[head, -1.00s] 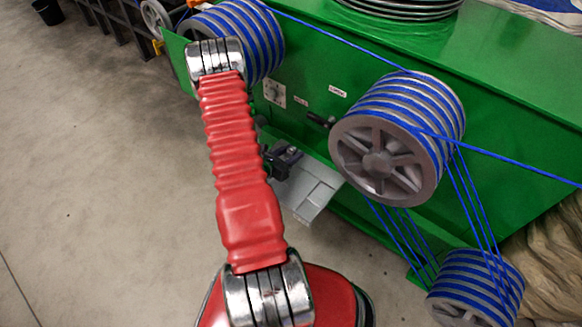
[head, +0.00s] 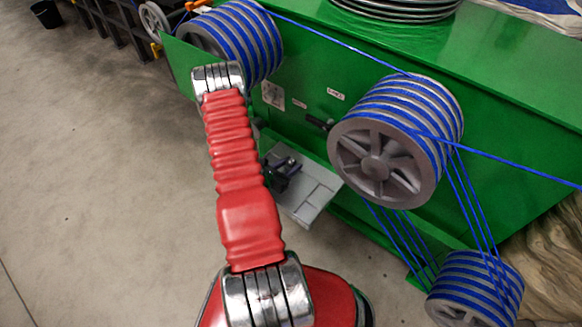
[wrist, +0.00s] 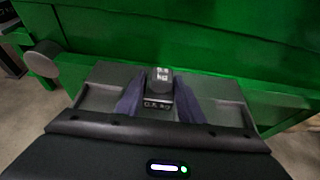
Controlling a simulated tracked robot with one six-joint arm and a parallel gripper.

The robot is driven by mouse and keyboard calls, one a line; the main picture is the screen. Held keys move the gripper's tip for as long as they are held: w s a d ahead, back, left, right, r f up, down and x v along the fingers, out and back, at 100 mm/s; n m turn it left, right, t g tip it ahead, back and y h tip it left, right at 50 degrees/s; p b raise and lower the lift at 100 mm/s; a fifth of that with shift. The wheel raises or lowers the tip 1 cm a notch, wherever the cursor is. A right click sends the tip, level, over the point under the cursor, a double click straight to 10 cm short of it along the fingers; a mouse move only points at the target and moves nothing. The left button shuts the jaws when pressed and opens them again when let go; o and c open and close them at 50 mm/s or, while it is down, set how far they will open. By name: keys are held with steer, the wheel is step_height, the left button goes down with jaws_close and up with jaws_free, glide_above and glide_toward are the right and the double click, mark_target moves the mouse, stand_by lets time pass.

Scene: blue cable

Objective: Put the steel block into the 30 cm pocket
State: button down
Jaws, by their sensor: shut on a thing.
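The steel block (wrist: 160,76) is a small dark block with pale markings on top. In the wrist view it is held between the two dark fingers of my gripper (wrist: 159,103), which is shut on it. The block is over the middle of a grey tray (wrist: 226,88) with walled pockets; I cannot tell whether it touches the tray. In the head view my gripper (head: 281,174) is at the left part of the same tray (head: 312,207), and the block is too small to make out. No readable label shows which pocket is the 30 cm one.
The tray is beside a green machine wall (head: 520,130). A large grey pulley (head: 376,157) wound with blue cable stands to its right, with cable strands running down to a lower pulley (head: 470,290). A black handle (head: 317,123) sticks out above the tray. Concrete floor is clear at left.

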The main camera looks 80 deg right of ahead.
steer(key=shift+f, duration=0.75)
steer(key=shift+f, duration=0.6)
steer(key=c, duration=1.2)
jaws_free()
steer(key=shift+r, duration=0.15)
steer(key=shift+r, duration=0.25)
steer(key=shift+w+a+r, duration=0.1)
steer(key=shift+a+r, duration=0.05)
steer(key=shift+r, duration=0.15)
steer(key=v, duration=1.1)
steer(key=shift+w+a+r, duration=0.1)
steer(key=shift+a+r, duration=0.1)
steer(key=shift+a, duration=0.05)
